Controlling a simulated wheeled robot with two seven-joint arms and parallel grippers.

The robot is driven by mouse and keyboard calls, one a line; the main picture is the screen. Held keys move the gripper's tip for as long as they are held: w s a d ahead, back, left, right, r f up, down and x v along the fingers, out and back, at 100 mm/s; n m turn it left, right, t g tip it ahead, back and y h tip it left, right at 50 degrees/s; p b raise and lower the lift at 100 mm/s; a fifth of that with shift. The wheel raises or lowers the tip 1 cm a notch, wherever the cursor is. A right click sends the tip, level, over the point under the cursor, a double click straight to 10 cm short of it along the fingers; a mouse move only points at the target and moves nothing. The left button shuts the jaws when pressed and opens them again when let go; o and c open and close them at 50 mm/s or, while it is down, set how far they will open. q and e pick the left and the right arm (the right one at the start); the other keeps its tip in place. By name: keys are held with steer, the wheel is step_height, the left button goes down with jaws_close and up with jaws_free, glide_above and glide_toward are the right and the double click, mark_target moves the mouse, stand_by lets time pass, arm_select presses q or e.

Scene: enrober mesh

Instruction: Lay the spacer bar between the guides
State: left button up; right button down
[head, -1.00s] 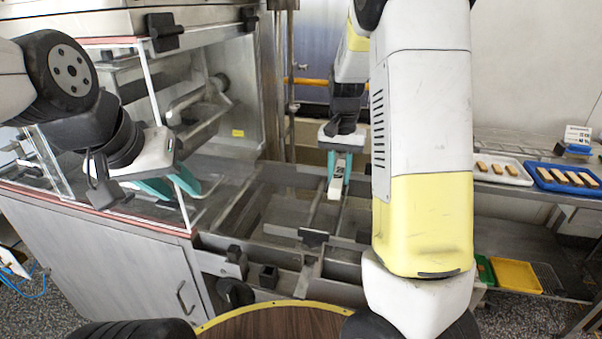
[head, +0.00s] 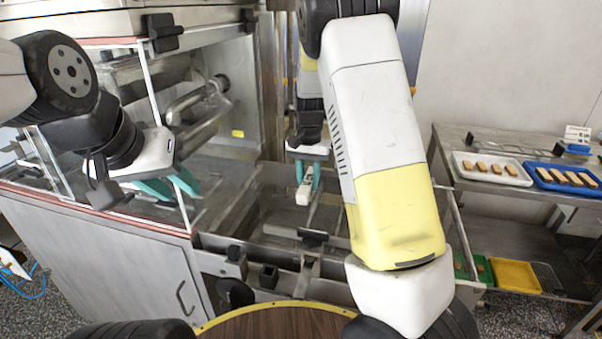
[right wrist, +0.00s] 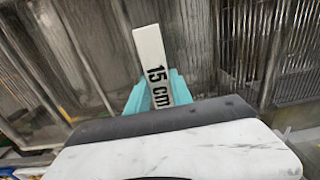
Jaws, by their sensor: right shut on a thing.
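The white spacer bar (head: 304,190) is in my right gripper (head: 309,178), held over the open metal frame. In the right wrist view the bar (right wrist: 150,50) reads "15 cm" and sticks out beyond the teal fingers (right wrist: 158,92), which are shut on it. Metal rails that look like the guides (head: 325,217) run below and around the bar; I cannot tell the exact gap between bar and rails. My left gripper (head: 170,186) is open and empty at the clear panel on the left, its teal fingers apart.
A clear-panelled machine (head: 150,85) stands at the left over a grey cabinet (head: 120,250). At the right, a steel table (head: 450,160) holds a white tray (head: 465,175) and a blue tray (head: 541,182) of bars. A yellow tray (head: 515,276) lies on the lower shelf. My right arm hides part of the frame.

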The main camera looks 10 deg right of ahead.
mark_target(309, 180)
steer(key=shift+f, duration=0.15)
steer(key=c, duration=1.1)
jaws_free()
steer(key=shift+c, duration=0.2)
step_height(309, 180, up, 12)
steer(key=s+d+r+n+t+y, duration=0.1)
steer(key=s+r+n+t, duration=0.1)
steer(key=s, duration=1.1)
steer(key=s+d+r+n+t+y, duration=0.1)
steer(key=s+r+n+t, duration=0.2)
steer(key=s, duration=1)
steer(key=shift+d+r+t, duration=0.15)
steer(key=shift+r+t, duration=0.45)
steer(key=shift+r, duration=0.15)
